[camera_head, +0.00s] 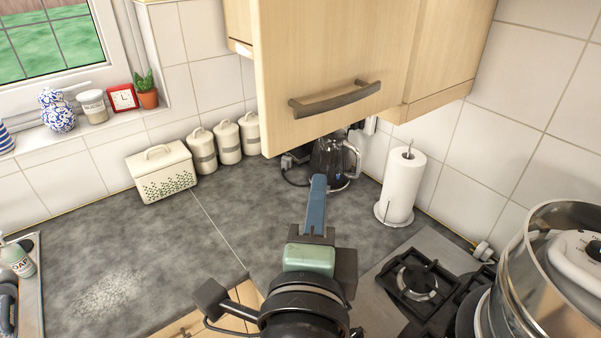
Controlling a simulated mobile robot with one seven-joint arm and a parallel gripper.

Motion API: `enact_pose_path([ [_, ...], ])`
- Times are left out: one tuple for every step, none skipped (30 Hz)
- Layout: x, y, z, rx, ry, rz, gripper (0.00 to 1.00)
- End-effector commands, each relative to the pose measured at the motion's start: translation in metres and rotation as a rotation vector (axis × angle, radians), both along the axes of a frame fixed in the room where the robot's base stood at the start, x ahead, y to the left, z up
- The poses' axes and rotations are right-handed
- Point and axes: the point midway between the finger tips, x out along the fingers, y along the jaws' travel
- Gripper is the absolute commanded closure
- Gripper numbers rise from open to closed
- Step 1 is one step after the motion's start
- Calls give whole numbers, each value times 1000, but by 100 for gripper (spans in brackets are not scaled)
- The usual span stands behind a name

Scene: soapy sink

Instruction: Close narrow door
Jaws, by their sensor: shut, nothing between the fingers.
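The narrow door (310,70) is a light wood cabinet door with a dark grey bar handle (336,98), up in the middle of the head view. It appears to stand open, swung out in front of the wall cabinets, with its handle side low and toward me. My gripper (317,182) points up and away from me below the door's lower edge. Its fingers are together and empty. In the picture its tip lies just under the door and handle; I see no contact. The door's hinge side and the cabinet's inside are hidden.
A coffee maker (329,158) stands behind my gripper, partly covered by the door. White canisters (228,142) and a bread box (162,173) line the left wall.

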Motion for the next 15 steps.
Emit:
enact_pose_path([
  [2,0,-4,1,-7,1,100],
  [3,0,-4,1,-6,3,100],
  [5,0,-4,0,-6,5,100],
  [7,0,-2,0,-5,6,100],
  [15,-1,4,0,2,5,100],
  [23,-2,5,-1,3,4,100],
  [28,-3,5,0,4,4,100],
  [34,-4,5,-1,3,4,100],
  [41,-5,5,-1,3,4,100],
  [46,-6,5,-1,3,4,100],
  [51,-7,5,-1,3,4,100],
  [57,-8,5,0,2,4,100],
  [62,-2,5,0,4,7,100],
  [65,2,6,-1,2,9,100],
  [70,6,5,-2,3,8,100],
])
